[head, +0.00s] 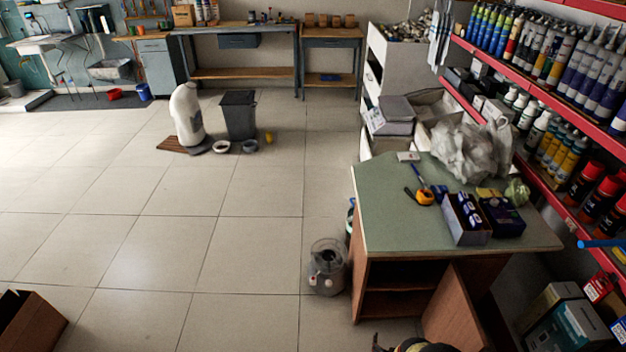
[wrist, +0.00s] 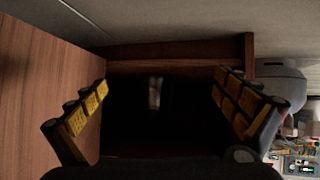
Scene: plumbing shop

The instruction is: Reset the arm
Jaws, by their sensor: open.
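My gripper (wrist: 165,100) shows in the wrist view with its two yellow-padded fingers spread wide apart. Nothing is between the fingers. Beyond them is a dark, open recess in brown wood, with a small blurred pale shape (wrist: 155,92) deep inside that I cannot identify. A brown wooden panel (wrist: 45,80) fills the left of the wrist view, close beside the left finger. In the head view, a black and yellow part shows at the bottom edge, in front of the counter; I cannot tell how much of it is my gripper.
A green-topped counter (head: 390,215) with an open wooden door (head: 455,310) stands at the right, bearing boxes and a plastic bag (head: 470,150). A grey canister (head: 327,268) stands beside it. Red shelves (head: 530,85) line the right.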

